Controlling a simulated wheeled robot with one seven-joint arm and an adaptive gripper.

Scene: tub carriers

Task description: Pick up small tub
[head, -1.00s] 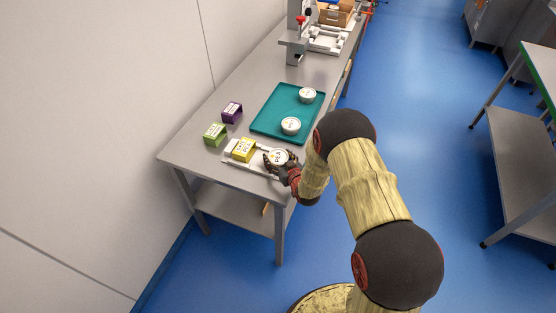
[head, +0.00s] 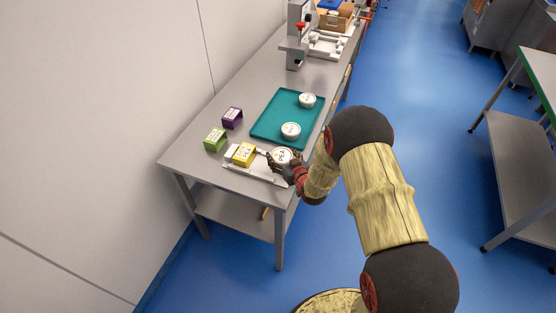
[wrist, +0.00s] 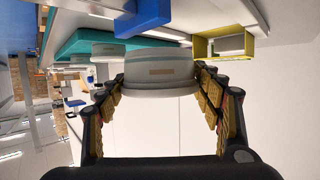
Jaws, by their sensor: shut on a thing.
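My gripper (head: 284,161) is at the front right end of the table, its fingers on both sides of a small round white tub (head: 282,154) with a printed lid. In the wrist view the gripper (wrist: 162,76) is shut on this tub (wrist: 160,88), which shows a tan label on its side. The wrist picture is upside down, with the table at its top. The tub is over the right end of a white rack (head: 262,176); the gap beneath it is hard to judge. Two similar white tubs (head: 291,130) (head: 307,100) stand on a teal tray (head: 268,118).
A yellow carrier (head: 244,153) sits on the rack, left of my gripper. Green (head: 215,138) and purple (head: 232,117) carriers stand behind it by the wall. A blue part (wrist: 143,15) shows near the tub in the wrist view. A grey machine (head: 297,35) stands farther back.

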